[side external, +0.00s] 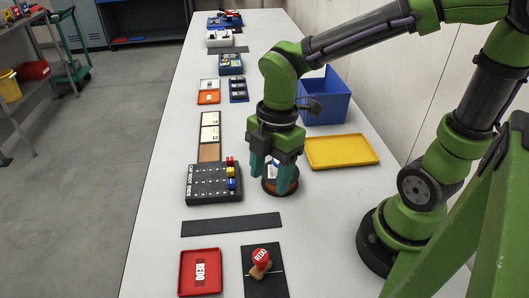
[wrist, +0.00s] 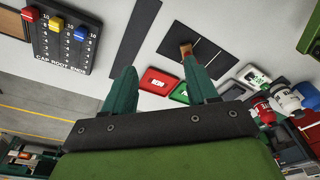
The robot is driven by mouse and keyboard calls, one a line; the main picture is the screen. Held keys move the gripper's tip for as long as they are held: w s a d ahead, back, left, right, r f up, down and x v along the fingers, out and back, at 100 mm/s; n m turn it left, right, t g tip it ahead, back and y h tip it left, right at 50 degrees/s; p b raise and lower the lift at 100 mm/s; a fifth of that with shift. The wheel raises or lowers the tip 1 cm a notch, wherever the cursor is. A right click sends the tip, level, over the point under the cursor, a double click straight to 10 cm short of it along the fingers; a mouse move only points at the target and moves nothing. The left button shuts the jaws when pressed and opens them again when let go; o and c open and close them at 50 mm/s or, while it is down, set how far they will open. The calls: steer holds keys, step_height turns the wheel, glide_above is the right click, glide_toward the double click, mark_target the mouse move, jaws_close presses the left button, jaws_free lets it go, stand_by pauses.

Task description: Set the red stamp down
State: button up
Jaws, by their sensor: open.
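The red stamp (side external: 261,259), with a round red top lettered REDO and a wooden base, stands on a black mat (side external: 258,284) at the front of the table in the side view. A red tray (side external: 200,272) marked REDO lies to its left. My gripper (side external: 272,176) is open, pointing down farther back along the table, well apart from the stamp. In the wrist view my gripper (wrist: 158,62) has its fingers spread with nothing between them. A wooden part of the stamp (wrist: 186,48) shows beside the right fingertip there; the rest is hidden.
A round dark object with a brown rim (side external: 281,187) stands at my fingers; contact is unclear. A black CAP ROOT ENDS board (side external: 212,191) is left of it, a dark strip (side external: 231,225) in front. A yellow tray (side external: 342,152) and blue bin (side external: 330,106) stand behind right.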

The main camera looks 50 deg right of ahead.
steer(key=s+d+r+m+t, duration=0.1)
steer(key=d+r+m+t, duration=0.6)
steer(key=m, duration=1.4)
steer(key=d+r, duration=0.1)
steer(key=d, duration=0.1)
steer(key=shift+s+d+r, duration=0.3)
steer(key=shift+r, duration=0.05)
